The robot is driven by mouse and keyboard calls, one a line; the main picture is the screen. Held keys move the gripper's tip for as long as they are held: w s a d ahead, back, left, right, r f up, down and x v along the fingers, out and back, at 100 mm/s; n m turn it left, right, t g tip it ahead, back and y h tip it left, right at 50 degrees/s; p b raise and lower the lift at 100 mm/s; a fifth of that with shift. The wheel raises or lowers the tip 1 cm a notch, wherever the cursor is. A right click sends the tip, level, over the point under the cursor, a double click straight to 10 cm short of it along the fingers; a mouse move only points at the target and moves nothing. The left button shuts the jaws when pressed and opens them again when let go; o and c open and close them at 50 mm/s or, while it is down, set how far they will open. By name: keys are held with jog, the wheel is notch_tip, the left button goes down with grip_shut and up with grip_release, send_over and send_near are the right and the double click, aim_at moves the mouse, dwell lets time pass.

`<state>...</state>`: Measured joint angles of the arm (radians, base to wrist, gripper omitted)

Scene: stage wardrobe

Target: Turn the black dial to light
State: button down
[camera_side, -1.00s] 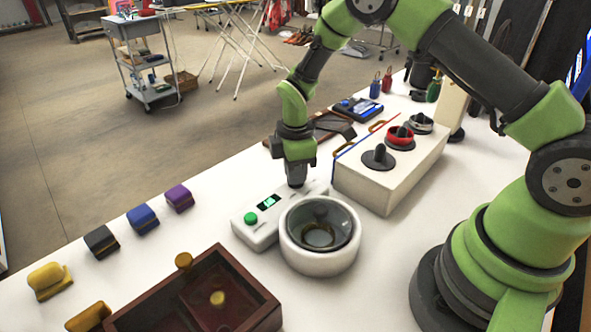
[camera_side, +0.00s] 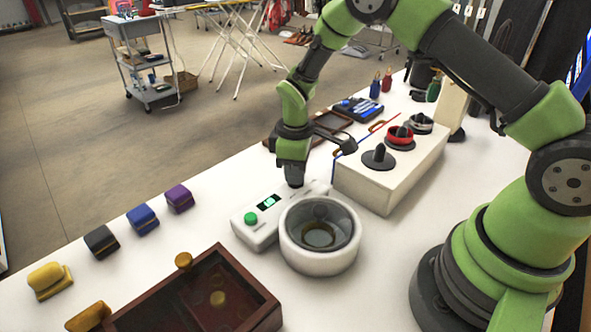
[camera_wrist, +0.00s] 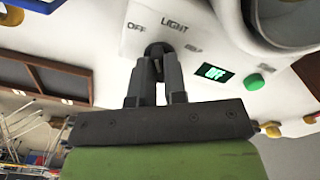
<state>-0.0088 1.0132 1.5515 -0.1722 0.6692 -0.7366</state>
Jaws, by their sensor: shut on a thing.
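The black dial (camera_wrist: 157,49) is on the top face of a white device (camera_side: 250,236), beside printed words; OFF and LIGHT are readable, a third is too small to read surely. My gripper (camera_wrist: 158,62) points down onto the dial, its two dark fingers shut on either side of it. The fingers hide most of the dial, and I cannot tell where its pointer aims. The lit green display (camera_wrist: 213,72) seems to read OFF. In the side view my gripper (camera_side: 294,184) covers the dial at the device's far end. A green button (camera_side: 251,218) sits at the near end.
A white bowl-shaped vessel (camera_side: 319,262) stands close beside the device. A white box (camera_side: 372,187) with black, red and grey knobs stands to the right. A dark red wooden tray (camera_side: 260,311) is in front. Several coloured blocks line the left edge, including a blue one (camera_side: 142,219).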

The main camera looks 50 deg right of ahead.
jog(key=m, duration=0.6)
jog(key=shift+m, duration=0.3)
dwell(0.4)
jog(key=c, duration=1.2)
grip_release()
jog(key=shift+o, duration=0.2)
notch_tip(320, 180, up, 10)
jog(key=shift+r, duration=0.15)
